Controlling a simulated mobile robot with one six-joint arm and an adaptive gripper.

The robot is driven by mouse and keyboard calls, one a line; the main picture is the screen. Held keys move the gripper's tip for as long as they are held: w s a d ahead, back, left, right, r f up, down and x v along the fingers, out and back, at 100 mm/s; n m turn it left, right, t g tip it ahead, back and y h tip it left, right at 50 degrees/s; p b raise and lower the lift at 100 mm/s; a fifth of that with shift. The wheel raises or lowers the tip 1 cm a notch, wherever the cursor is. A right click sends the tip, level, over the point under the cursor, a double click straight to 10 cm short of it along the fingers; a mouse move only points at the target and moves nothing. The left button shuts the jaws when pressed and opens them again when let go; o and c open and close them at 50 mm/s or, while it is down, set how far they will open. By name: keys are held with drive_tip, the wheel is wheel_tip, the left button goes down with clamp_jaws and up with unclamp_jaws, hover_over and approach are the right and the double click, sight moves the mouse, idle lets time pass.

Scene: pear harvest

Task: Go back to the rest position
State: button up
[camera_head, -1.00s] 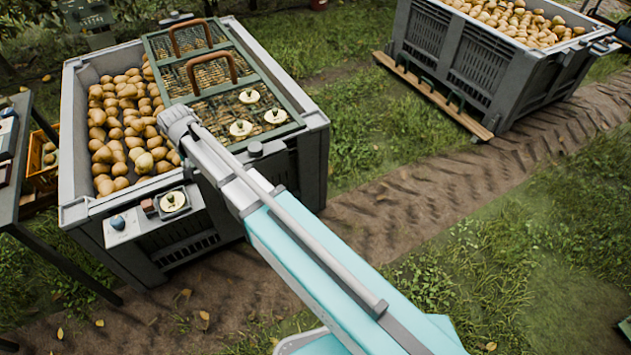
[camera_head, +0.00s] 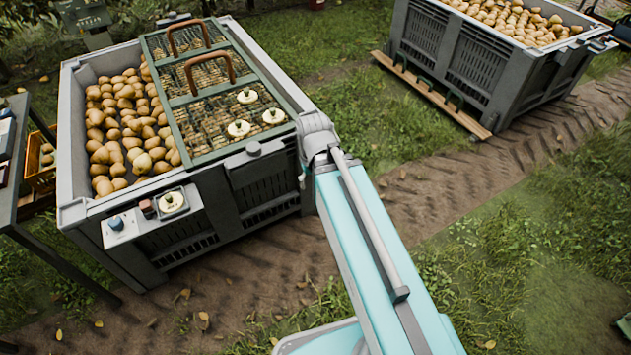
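My arm rises from the bottom of the head view and ends beside the right front corner of the near grey crate (camera_head: 75,130). The gripper itself does not show; it is hidden behind or below the arm's end. The near crate is filled with pears (camera_head: 122,120) on its left side. A green slatted rack (camera_head: 208,93) with two brown handles lies across its right side. Several pale round pieces with dark stems (camera_head: 239,128) sit on the rack's front part.
A small panel with a blue knob (camera_head: 117,223) is on the crate's front. A dark table (camera_head: 38,160) with an orange crate (camera_head: 42,172) is at left. Grass and a dirt track lie open at right.

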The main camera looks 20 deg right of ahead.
drive_tip(key=shift+s+d, duration=0.15)
drive_tip(key=shift+d, duration=0.05)
wheel_tip(320, 180, up, 18)
drive_tip(key=p, duration=1.8)
drive_tip(key=shift+r, duration=0.2)
idle(0.9)
